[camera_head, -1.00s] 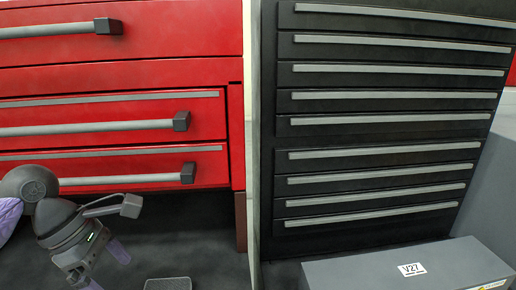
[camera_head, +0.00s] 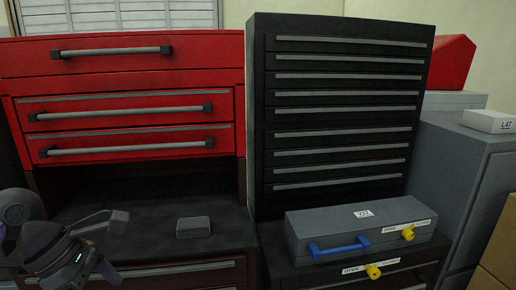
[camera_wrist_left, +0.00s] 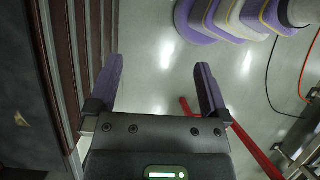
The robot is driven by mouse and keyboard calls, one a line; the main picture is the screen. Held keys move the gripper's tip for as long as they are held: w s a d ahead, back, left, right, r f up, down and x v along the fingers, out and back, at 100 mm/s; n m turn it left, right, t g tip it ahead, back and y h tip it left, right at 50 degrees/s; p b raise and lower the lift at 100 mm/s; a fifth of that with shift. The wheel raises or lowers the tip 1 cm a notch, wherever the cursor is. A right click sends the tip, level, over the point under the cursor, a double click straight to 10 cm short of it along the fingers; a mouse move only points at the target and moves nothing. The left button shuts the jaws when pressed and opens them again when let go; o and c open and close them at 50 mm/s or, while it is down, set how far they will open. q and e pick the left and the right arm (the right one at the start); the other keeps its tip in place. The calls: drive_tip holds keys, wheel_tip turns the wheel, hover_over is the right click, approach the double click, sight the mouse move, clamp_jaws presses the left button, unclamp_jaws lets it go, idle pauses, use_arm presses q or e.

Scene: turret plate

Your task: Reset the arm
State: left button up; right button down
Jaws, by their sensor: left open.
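My left arm comes in at the lower left of the head view, bent, with its dark wrist near the bench. The left gripper (camera_wrist_left: 159,66) is open, with two purple fingers apart and nothing between them in the left wrist view. In the head view one purple finger shows beside the wrist, and its tips are partly hidden or cut off. The gripper is in front of the red tool cabinet (camera_head: 140,68), over the floor beside brown drawer fronts (camera_wrist_left: 85,60). My right arm and gripper are not seen.
A black drawer cabinet (camera_head: 340,180) stands right of the red one. A grey case (camera_head: 340,228) with a blue handle and yellow latches sits before it. A small grey block (camera_head: 193,227) lies on the dark bench top (camera_head: 150,215). A red bar (camera_wrist_left: 235,140) and cables cross the floor.

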use_arm(q)
drive_tip(key=w+d+f+n+t+h, duration=0.5)
drive_tip(key=w+d+f+n+h, duration=0.35)
drive_tip(key=n, duration=0.45)
drive_tip(key=s+a+f+n+t+y, duration=0.3)
drive_tip(key=f+n+y, duration=0.1)
drive_tip(key=f+n, duration=0.7)
drive_tip(key=s+a+f+n+t+y, duration=0.25)
drive_tip(key=f+n+y, duration=0.25)
drive_tip(key=f+n, duration=0.55)
drive_tip(key=s+f+n+g+y, duration=0.4)
drive_tip(key=s+f+n, duration=0.4)
drive_tip(key=s+f, duration=0.5)
drive_tip(key=s+d+f+n+g, duration=0.2)
drive_tip(key=s+n+g, duration=0.1)
drive_tip(key=s, duration=0.8)
drive_tip(key=s+d+f+n+g, duration=0.2)
drive_tip(key=s+f+n+g, duration=0.1)
drive_tip(key=s, duration=0.8)
drive_tip(key=shift+s+g+y, duration=0.35)
drive_tip(key=shift+g, duration=0.3)
drive_tip(key=shift+w, duration=0.1)
